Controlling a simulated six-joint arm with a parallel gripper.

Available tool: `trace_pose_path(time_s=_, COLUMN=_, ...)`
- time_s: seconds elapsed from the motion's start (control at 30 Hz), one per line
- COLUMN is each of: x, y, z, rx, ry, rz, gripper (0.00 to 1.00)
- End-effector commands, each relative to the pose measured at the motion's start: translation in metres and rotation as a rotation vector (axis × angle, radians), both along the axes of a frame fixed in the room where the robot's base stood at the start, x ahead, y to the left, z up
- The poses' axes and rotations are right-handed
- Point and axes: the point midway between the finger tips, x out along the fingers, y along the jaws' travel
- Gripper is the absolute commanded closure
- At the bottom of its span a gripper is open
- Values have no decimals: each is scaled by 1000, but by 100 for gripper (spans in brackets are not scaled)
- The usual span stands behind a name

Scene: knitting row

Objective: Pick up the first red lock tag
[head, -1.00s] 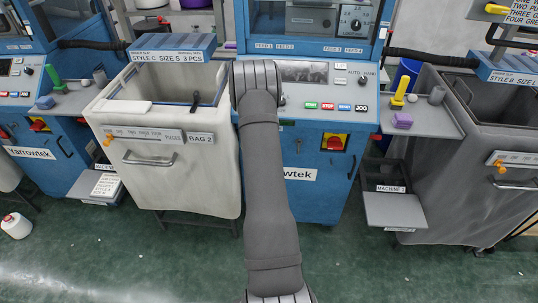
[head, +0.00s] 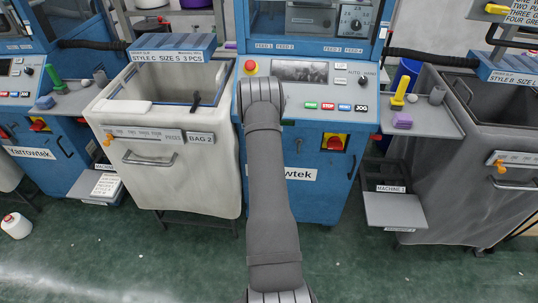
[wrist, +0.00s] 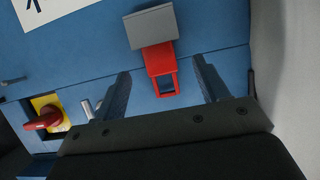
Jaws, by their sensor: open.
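In the wrist view a red lock tag (wrist: 161,66) shows against the blue machine front, its upper end meeting a grey block (wrist: 150,27). A square opening shows at the tag's lower end. My gripper (wrist: 162,72) is open, with one dark finger on each side of the tag and a gap on both sides. I cannot tell how far the fingertips are from the tag in depth. In the head view my arm hides the tag and the gripper in front of the middle blue machine (head: 325,185).
A red rotary switch on a yellow plate (wrist: 47,118) sits left of the gripper. A pale wall-like surface (wrist: 296,70) stands close on the right. In the head view a cream bin (head: 170,190) stands left of my arm and a grey bin (head: 465,190) farther right.

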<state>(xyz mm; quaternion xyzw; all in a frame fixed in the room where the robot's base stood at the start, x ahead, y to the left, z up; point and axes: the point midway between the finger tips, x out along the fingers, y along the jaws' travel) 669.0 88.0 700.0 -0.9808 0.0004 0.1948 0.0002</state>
Motion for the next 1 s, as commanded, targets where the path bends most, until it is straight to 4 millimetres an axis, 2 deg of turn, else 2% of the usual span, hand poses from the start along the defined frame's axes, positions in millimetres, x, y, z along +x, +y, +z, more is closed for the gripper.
trace_pose_path(time_s=0.3, x=39, y=-3, z=-14, rx=0, ry=0, rz=0, gripper=33)
trace_pose_path(time_s=0.63, x=45, y=-3, z=-16, rx=0, ry=0, rz=0, gripper=33)
trace_pose_path(time_s=0.87, x=45, y=-3, z=-16, rx=0, ry=0, rz=0, gripper=78)
trace_pose_path(time_s=0.9, x=45, y=-3, z=-16, rx=0, ry=0, rz=0, gripper=81)
trace_pose_path(time_s=1.0, x=45, y=-3, z=-16, rx=0, ry=0, rz=0, gripper=81)
